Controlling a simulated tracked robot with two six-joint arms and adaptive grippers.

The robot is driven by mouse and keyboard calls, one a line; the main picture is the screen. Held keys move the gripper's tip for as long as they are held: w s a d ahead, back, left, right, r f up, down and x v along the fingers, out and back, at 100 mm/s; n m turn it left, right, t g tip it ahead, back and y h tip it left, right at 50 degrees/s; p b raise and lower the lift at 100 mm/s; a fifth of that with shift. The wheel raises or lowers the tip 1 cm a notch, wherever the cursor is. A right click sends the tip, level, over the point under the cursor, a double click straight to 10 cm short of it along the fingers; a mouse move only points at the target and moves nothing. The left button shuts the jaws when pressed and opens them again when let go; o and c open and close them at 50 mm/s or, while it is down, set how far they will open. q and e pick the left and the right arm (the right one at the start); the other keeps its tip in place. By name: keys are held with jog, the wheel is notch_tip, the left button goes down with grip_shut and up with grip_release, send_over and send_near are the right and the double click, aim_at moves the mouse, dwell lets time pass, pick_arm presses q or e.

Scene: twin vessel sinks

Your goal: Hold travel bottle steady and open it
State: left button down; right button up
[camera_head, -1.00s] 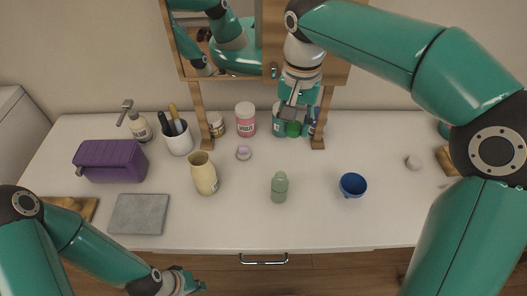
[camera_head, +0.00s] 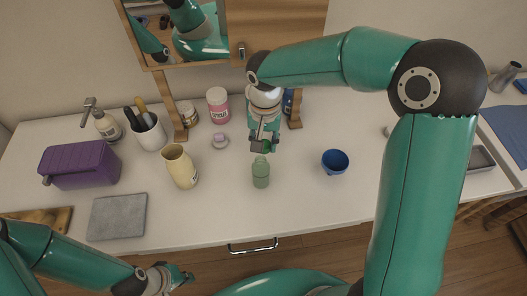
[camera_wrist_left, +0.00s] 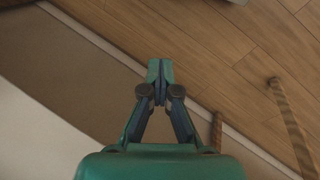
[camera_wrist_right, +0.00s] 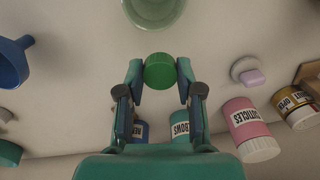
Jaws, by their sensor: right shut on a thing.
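The travel bottle (camera_head: 261,175) is pale green and stands upright on the white counter, near its front middle. It also shows, cut off, at the top of the right wrist view (camera_wrist_right: 153,10). My right gripper (camera_head: 264,147) is just behind and above the bottle. It is shut on a dark green ribbed cap (camera_wrist_right: 160,70), which looks apart from the bottle. My left gripper (camera_head: 186,278) is low in front of the counter, far from the bottle. Its fingertips (camera_wrist_left: 160,72) are together with nothing seen between them.
A purple box (camera_head: 80,166) and grey mat (camera_head: 118,216) lie left.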

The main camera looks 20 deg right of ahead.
aim_at(264, 153)
jog(key=shift+f, duration=2.2)
jog(key=shift+f, duration=0.2)
jog(key=o, duration=0.7)
jog(key=shift+r, duration=0.1)
jog(key=shift+r, duration=0.1)
notch_tip(264, 153, up, 12)
jog(key=shift+r, duration=0.1)
